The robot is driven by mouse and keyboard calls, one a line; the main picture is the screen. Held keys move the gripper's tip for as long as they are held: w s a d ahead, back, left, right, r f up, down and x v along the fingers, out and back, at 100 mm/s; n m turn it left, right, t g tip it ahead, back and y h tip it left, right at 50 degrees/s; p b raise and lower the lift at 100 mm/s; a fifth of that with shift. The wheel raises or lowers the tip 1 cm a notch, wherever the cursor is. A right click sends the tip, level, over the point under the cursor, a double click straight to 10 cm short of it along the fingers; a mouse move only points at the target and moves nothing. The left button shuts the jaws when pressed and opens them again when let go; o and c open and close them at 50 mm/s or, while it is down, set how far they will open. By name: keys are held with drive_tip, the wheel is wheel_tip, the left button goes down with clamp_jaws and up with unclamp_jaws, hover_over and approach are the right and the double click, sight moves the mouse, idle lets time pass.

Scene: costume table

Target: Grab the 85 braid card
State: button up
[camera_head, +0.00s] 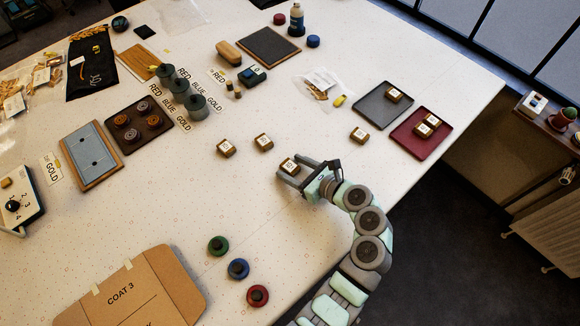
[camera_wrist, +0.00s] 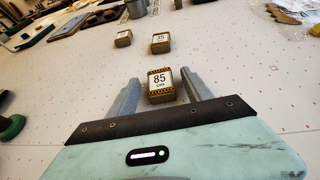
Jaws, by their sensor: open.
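The 85 braid card (camera_wrist: 160,82) is a small block with a white label reading 85 and gold-and-black edging, lying on the white table. It also shows in the head view (camera_head: 290,166). My gripper (camera_wrist: 155,90) is open, low over the table, with one finger on each side of the card. In the head view my gripper (camera_head: 288,174) reaches in from the right. I see gaps between the fingers and the card in the wrist view. Another card, labelled 35 (camera_wrist: 160,43), lies beyond it, and a further card (camera_wrist: 124,38) lies to its left.
Another card (camera_head: 359,134) lies to the right. A grey tray (camera_head: 372,112) and a red tray (camera_head: 408,143) hold more cards near the table's right edge. Green, blue and red spools (camera_head: 238,268) lie at the front. The table around the 85 card is clear.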

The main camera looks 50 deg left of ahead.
clamp_jaws()
idle(0.6)
